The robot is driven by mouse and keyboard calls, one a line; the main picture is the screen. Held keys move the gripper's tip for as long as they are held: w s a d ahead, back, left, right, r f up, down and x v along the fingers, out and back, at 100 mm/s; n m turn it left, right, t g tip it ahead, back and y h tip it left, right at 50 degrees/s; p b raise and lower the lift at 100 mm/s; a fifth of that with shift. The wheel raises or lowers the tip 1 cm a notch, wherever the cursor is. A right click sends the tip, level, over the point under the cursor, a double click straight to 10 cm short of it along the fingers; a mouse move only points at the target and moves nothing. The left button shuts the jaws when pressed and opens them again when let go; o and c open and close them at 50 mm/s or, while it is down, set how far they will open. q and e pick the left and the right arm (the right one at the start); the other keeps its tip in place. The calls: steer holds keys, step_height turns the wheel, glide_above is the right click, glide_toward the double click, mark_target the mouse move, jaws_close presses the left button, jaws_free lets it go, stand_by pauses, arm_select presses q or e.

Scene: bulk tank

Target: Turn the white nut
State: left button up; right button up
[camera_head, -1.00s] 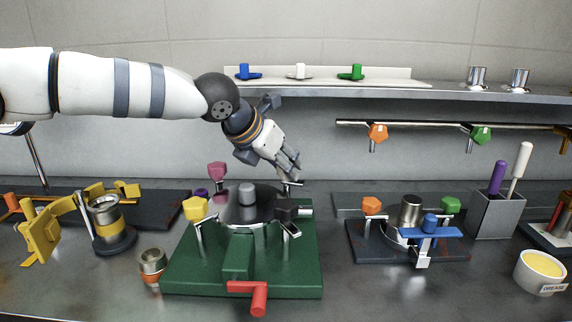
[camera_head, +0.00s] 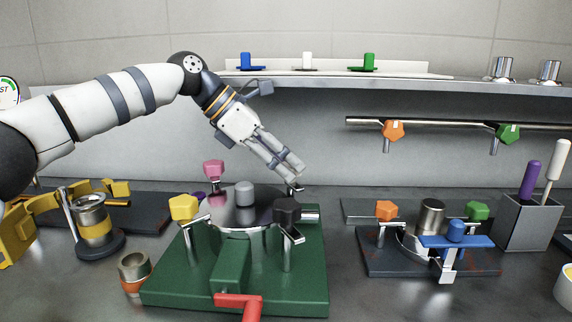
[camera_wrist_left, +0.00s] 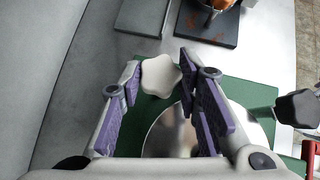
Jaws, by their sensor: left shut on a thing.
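The white nut (camera_wrist_left: 160,76) is a lobed knob, seen in the left wrist view between the two purple-padded fingertips of my left gripper (camera_wrist_left: 159,72). The gripper is shut on it. In the head view my left gripper (camera_head: 296,180) reaches down at the back right of the round metal lid on the green base (camera_head: 300,270); the fingers hide the nut there. The lid (camera_wrist_left: 170,135) lies just beside the nut in the wrist view. Yellow (camera_head: 183,207), pink (camera_head: 213,169) and black (camera_head: 287,209) nuts stand around the lid. My right gripper is not in view.
A red handle (camera_head: 238,303) sticks out at the front of the base. A small cup (camera_head: 134,268) stands at its left. A second clamp fixture (camera_head: 430,262) stands to the right, with a tool holder (camera_head: 528,222) behind it. A shelf (camera_head: 450,84) runs above.

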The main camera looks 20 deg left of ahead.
arm_select(q)
steer(key=shift+f, duration=0.1)
stand_by(0.3)
steer(key=o, duration=1.1)
steer(key=shift+o, duration=0.2)
steer(key=v, duration=1.2)
steer(key=shift+w, duration=0.15)
